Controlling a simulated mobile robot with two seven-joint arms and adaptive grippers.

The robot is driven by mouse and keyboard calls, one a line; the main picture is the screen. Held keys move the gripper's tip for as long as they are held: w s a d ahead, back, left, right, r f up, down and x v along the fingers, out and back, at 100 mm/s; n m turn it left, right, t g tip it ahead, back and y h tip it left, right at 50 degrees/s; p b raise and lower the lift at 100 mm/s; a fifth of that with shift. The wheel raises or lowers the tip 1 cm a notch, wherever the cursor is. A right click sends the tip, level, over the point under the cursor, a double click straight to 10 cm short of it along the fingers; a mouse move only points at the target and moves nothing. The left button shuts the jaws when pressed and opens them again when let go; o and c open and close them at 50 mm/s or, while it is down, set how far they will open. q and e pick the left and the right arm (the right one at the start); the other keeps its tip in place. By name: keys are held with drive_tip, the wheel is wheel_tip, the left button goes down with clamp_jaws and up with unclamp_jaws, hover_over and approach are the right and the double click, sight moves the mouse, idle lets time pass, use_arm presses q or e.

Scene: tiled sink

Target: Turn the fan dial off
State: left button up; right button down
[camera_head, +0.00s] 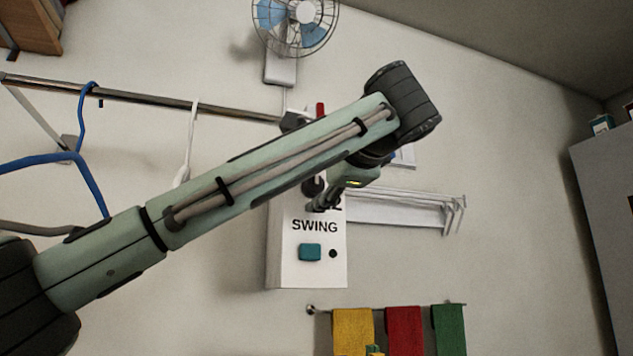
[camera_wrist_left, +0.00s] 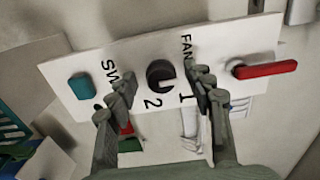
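A white control box (camera_head: 280,255) is on the wall below the fan (camera_head: 297,22); my left arm hides its upper part. In the left wrist view the box (camera_wrist_left: 222,65) carries a round black dial (camera_wrist_left: 160,74) between the FAN and SWING labels, with the numbers 1 and 2 beside it. My left gripper (camera_head: 322,198) is in front of the box. In the wrist view its two fingers (camera_wrist_left: 158,92) are apart, one on each side of the dial, with nothing held. I cannot tell whether they touch it. My right gripper is not in view.
The box also has a teal button (camera_head: 310,252) and a red lever (camera_wrist_left: 266,70). A rail (camera_head: 150,99) with hangers is at left, and a white rack (camera_head: 400,212) is at right. Yellow, red and green towels (camera_head: 404,330) hang below.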

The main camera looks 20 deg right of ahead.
use_arm(q)
drive_tip(key=shift+s, duration=0.1)
drive_tip(key=s, duration=1.2)
drive_tip(key=shift+d, duration=0.2)
drive_tip(key=shift+w, duration=0.1)
